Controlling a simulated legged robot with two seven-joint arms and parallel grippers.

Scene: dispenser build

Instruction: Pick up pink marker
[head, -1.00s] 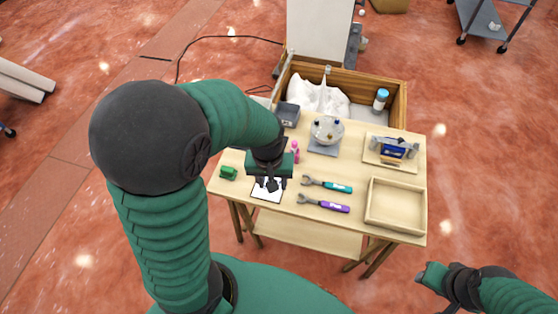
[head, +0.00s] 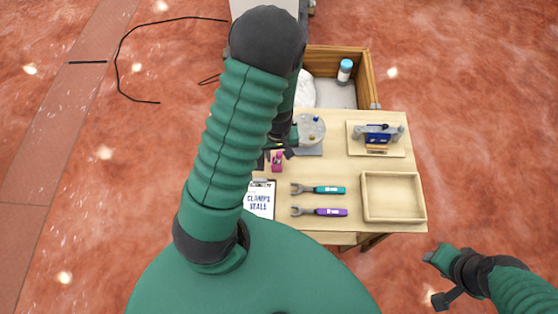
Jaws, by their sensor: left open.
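The pink marker (head: 277,162) stands on the wooden table (head: 345,165), just above the clipboard in the head view. My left gripper (head: 276,152) is open and right at the marker's upper part. The dark fingers partly overlap it, and I cannot tell whether they touch it. My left arm covers much of the table's left side. My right gripper (head: 436,279) is off the table at the lower right, away from the marker; its jaw state is unclear.
A clipboard (head: 260,200) lies below the marker. Teal (head: 328,190) and purple (head: 330,212) tools lie beside it. An empty tray (head: 393,221) is at right. A round clear dish (head: 313,128) stands near the gripper. A wooden crate (head: 367,78) stands behind.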

